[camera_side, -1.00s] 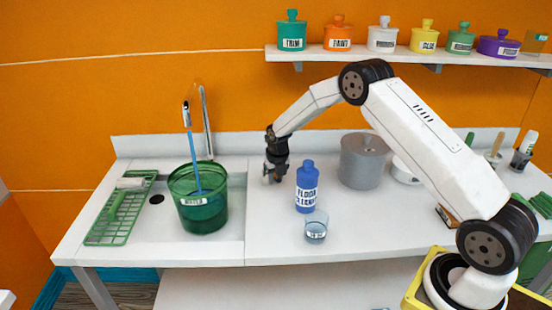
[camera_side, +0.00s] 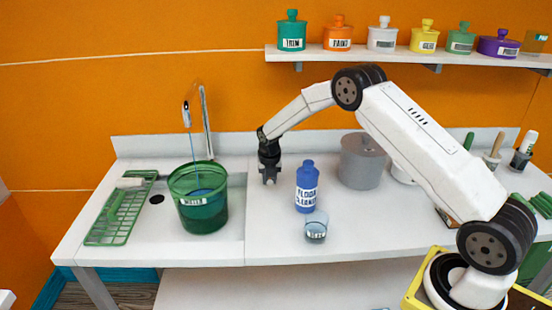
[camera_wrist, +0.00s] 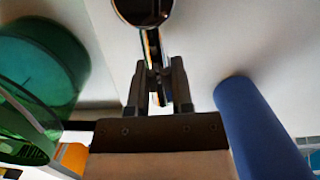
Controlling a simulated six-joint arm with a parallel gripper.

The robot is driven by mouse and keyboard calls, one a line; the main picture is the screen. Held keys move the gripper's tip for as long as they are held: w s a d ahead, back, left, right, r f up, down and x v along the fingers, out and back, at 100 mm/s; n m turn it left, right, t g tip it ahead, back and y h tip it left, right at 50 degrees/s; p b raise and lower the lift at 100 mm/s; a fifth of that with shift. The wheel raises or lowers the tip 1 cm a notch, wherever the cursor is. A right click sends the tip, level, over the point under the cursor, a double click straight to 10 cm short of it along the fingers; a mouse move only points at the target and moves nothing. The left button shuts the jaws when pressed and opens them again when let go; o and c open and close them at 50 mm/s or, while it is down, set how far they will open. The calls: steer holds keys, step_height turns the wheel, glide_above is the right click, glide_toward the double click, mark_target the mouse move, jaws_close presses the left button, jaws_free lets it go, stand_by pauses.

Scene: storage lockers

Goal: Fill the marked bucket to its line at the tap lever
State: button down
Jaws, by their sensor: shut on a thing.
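The green see-through bucket (camera_side: 203,215) stands upright in the sink under the tap (camera_side: 206,125); the wrist view shows green shapes at left. It has a white label, and blue water shows inside. I cannot make out the fill line or the level against it. A thin blue stream (camera_side: 191,147) runs from the spout into the bucket. My gripper (camera_side: 269,179) points down at the counter, right of the bucket and left of the blue bottle. In the wrist view it is shut on a slim metallic lever (camera_wrist: 153,48) with a dark round end; the side view hides the lever.
The blue floor cleaner bottle (camera_side: 307,190) stands close right of my gripper, with a small clear cup (camera_side: 316,232) in front. A grey pot (camera_side: 361,165) stands behind to the right. A green rack (camera_side: 112,218) lies left of the sink.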

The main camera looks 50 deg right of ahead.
stand_by(0.7)
steer(key=shift+s+d+n, duration=0.25)
steer(key=shift+d+n, duration=0.2)
steer(key=shift+n, duration=0.45)
steer(key=shift+s+d+n, duration=0.25)
steer(key=shift+d+n, duration=0.15)
steer(key=shift+n, duration=0.5)
steer(key=shift+a, duration=0.1)
steer(key=shift+w+a+m, duration=0.3)
steer(key=shift+a+m, duration=0.1)
steer(key=shift+m, duration=0.55)
steer(key=shift+w+a+m, duration=0.25)
steer(key=shift+a+m, duration=0.15)
steer(key=shift+m, duration=0.55)
steer(key=shift+s+d, duration=0.1)
steer(key=shift+s+d+n, duration=0.25)
steer(key=shift+d+n, duration=0.15)
steer(key=shift+n, duration=0.55)
steer(key=shift+s+d+n, duration=0.2)
steer(key=shift+d+n, duration=0.2)
steer(key=shift+n, duration=0.55)
steer(key=shift+a, duration=0.1)
steer(key=shift+w+a+m, duration=0.3)
steer(key=shift+a+m, duration=0.1)
steer(key=shift+m, duration=0.55)
steer(key=shift+w+a+m, duration=0.25)
steer(key=shift+a+m, duration=0.15)
steer(key=shift+m, duration=0.55)
